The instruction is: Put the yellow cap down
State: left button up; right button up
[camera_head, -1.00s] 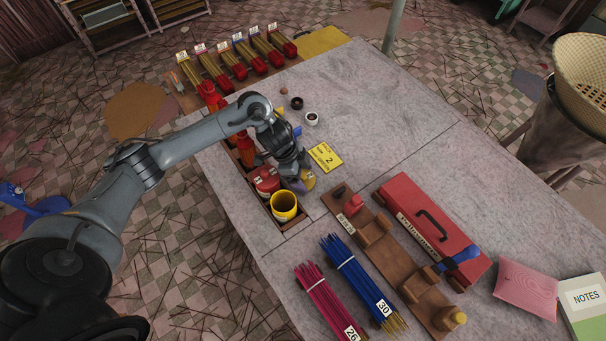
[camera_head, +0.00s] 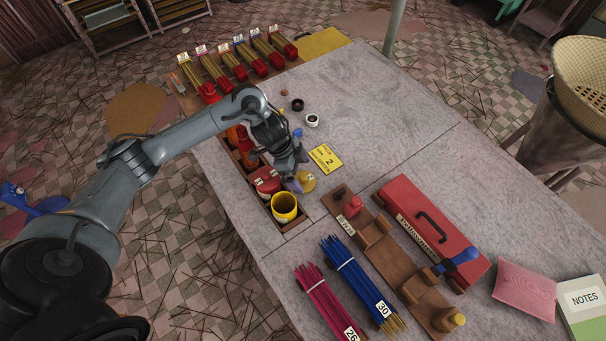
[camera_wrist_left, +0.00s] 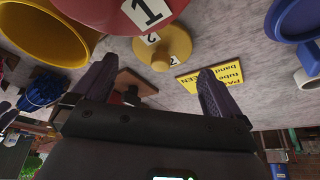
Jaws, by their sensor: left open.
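The yellow cap (camera_head: 307,182) rests on the grey table just right of the yellow tube (camera_head: 284,206). In the left wrist view the cap (camera_wrist_left: 164,48) shows a round knob and number labels, and looks flat on the table. My left gripper (camera_head: 297,173) is just beside and above the cap. Its dark purple fingers (camera_wrist_left: 155,88) are spread apart with nothing gripped between them. My right gripper is not in view.
The yellow tube and a red-topped tube (camera_head: 266,180) stand in a wooden rack along the table edge. A yellow sign (camera_head: 326,158) lies beyond the cap. A wooden stand (camera_head: 390,255) and red toolbox (camera_head: 432,230) lie to the right.

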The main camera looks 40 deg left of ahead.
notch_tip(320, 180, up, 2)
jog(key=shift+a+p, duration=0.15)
jog(key=shift+p, duration=0.7)
pick_arm(q)
jog(key=v, duration=0.9)
